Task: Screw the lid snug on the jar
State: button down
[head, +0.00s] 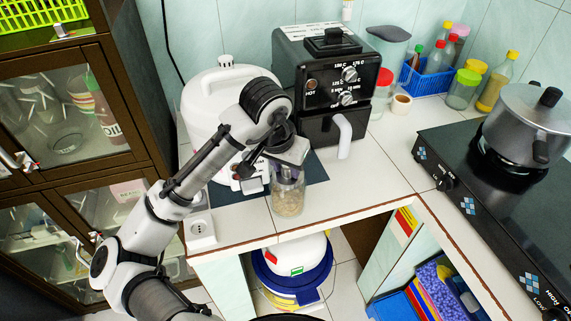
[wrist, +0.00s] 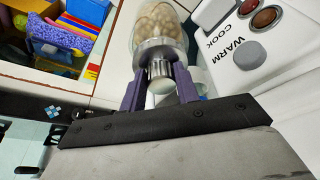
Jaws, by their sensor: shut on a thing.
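The clear glass jar (head: 289,204) stands upright on the white tiled counter near its front edge, with pale round contents at the bottom. In the wrist view the jar (wrist: 157,20) is seen from above its mouth. The silver lid (wrist: 158,50) is at the jar's mouth, in line with it; I cannot tell how tightly it sits. My gripper (wrist: 160,85) has its two purple fingers on either side of the lid's ridged knob (wrist: 159,70), shut on it. In the head view my gripper (head: 287,172) is directly above the jar and hides most of the lid.
A white rice cooker (head: 212,97) stands close behind and left of the jar. A socket block (head: 201,232) lies at left. The stove (head: 470,185) with a pot (head: 522,118) is at right. Counter right of the jar is clear.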

jog(key=c, duration=1)
grip_release()
jog(key=shift+o, duration=0.2)
jog(key=v, duration=1.3)
jog(key=shift+r, duration=0.4)
jog(key=shift+s+a, duration=0.1)
